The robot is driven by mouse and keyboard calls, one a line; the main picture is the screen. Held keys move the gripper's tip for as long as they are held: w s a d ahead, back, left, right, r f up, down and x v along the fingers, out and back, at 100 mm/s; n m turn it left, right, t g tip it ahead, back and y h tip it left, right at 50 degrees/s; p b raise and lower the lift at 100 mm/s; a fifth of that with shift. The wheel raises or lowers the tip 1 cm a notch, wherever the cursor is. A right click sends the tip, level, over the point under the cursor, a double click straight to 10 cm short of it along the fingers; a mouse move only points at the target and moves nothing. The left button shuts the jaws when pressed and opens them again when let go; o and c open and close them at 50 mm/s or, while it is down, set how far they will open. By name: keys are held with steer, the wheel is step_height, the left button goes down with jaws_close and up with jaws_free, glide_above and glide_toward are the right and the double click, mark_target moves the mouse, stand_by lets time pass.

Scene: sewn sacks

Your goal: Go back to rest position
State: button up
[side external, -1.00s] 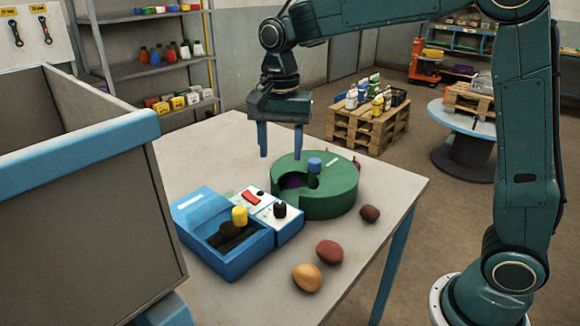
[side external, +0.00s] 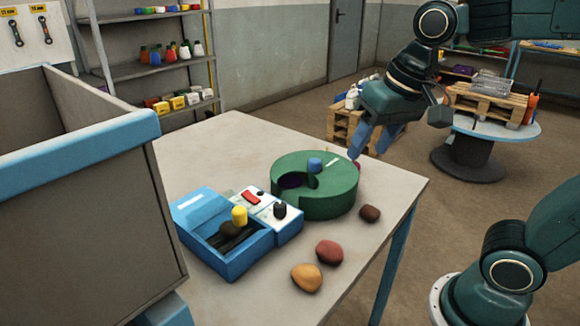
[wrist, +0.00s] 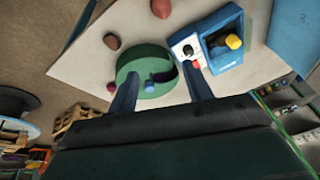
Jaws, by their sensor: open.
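My gripper (side external: 372,143) is open and empty, raised and tilted beyond the right part of the table, behind the green drum. Its two blue fingers (wrist: 162,90) point toward the table in the wrist view. The green round drum (side external: 330,200) has a blue knob (side external: 315,164) on top and an opening with something purple inside. The blue box device (side external: 225,245) stands left of it, with a yellow knob (side external: 239,215), a red switch (side external: 250,197) and a black knob (side external: 280,210). A dark lump lies in its open tray.
An orange sack (side external: 307,277), a red sack (side external: 330,251) and a dark brown sack (side external: 370,213) lie along the table's (side external: 215,150) right front side. A large grey bin with a blue rim (side external: 70,160) fills the left. The table's back left area is clear.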

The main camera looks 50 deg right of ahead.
steer(key=s+d+f+n+t, duration=0.1)
steer(key=s+f+n, duration=0.1)
steer(key=s+n, duration=0.2)
steer(key=shift+s+f+t, duration=0.4)
steer(key=shift+s, duration=1.35)
